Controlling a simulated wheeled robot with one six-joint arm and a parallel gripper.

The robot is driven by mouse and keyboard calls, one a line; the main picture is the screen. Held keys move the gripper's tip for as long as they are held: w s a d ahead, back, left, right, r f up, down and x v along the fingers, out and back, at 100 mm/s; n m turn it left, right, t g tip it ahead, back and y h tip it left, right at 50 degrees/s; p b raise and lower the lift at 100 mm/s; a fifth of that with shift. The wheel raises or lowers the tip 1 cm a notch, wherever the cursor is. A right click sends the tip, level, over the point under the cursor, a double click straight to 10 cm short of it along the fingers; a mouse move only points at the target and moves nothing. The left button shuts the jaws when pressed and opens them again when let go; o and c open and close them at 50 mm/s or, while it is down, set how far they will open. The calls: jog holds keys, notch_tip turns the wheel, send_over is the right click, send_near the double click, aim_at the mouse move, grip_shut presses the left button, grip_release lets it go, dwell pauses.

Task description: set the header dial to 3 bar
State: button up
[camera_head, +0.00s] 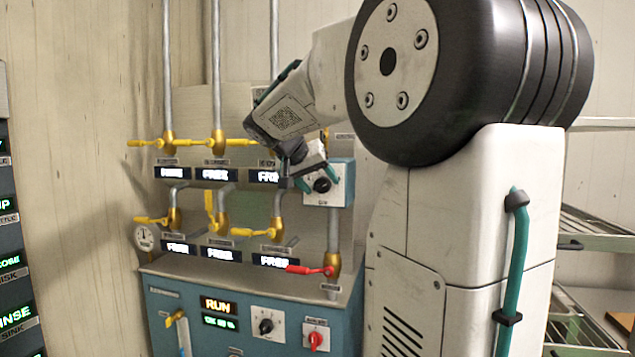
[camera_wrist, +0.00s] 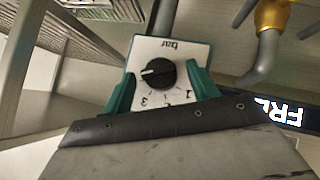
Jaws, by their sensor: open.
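The header dial is a black knob (camera_head: 322,185) on a pale plate on a small teal box, at the middle of the panel in the head view. In the wrist view the knob (camera_wrist: 159,74) appears upside down, with "bar" above it and 1 and 3 readable below. Its white mark points left in that view, past the 3 at lower left. My gripper (camera_wrist: 164,78) is open, its teal fingers either side of the knob with gaps showing. In the head view my gripper (camera_head: 303,172) is just left of the dial and partly covers the box.
Yellow-handled valves (camera_head: 217,142) and lit FREE labels are left of the dial. A red-handled valve (camera_head: 312,270) is below it. The teal cabinet (camera_head: 180,300) has a RUN display, a black knob (camera_head: 266,326) and a red knob (camera_head: 316,339). Metal racks (camera_head: 590,235) stand right.

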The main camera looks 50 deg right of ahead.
jog(key=c, duration=1)
jog(key=g, duration=0.1)
jog(key=n+g+h, duration=0.1)
jog(key=shift+w+a+f+n+g+h, duration=0.15)
jog(key=shift+w+f+n+g+h, duration=0.05)
jog(key=shift+w+n+g+h, duration=0.1)
jog(key=n+g+h, duration=0.2)
jog(key=shift+w+f+g, duration=0.1)
jog(key=shift+f+g, duration=0.1)
jog(key=shift+g, duration=0.2)
jog(key=shift+n+h, duration=0.3)
jog(key=shift+n, duration=0.1)
jog(key=o, duration=1)
